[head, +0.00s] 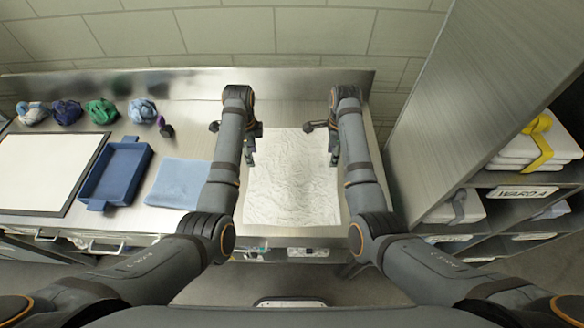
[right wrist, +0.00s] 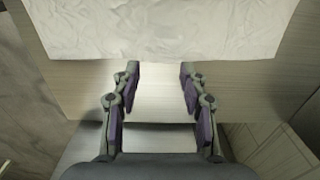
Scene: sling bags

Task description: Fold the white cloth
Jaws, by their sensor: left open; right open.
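The white cloth (head: 292,185) lies spread out and wrinkled on the metal counter, between my two arms. In the right wrist view the cloth (right wrist: 150,28) fills the top, its edge just beyond my fingertips. My left gripper (head: 250,150) is open at the cloth's left edge, near its far end. My right gripper (head: 334,152) is open at the cloth's right edge, and in its wrist view the gripper (right wrist: 160,72) has its fingers wide apart with nothing between them. From the head view I cannot tell whether the left fingers touch the cloth.
A folded light-blue cloth (head: 178,183) lies left of my left arm, beside a blue tray (head: 113,172) and a white board (head: 45,170). Several crumpled bundled cloths (head: 102,111) line the back left. A tall shelf unit (head: 465,95) with folded linens stands at the right.

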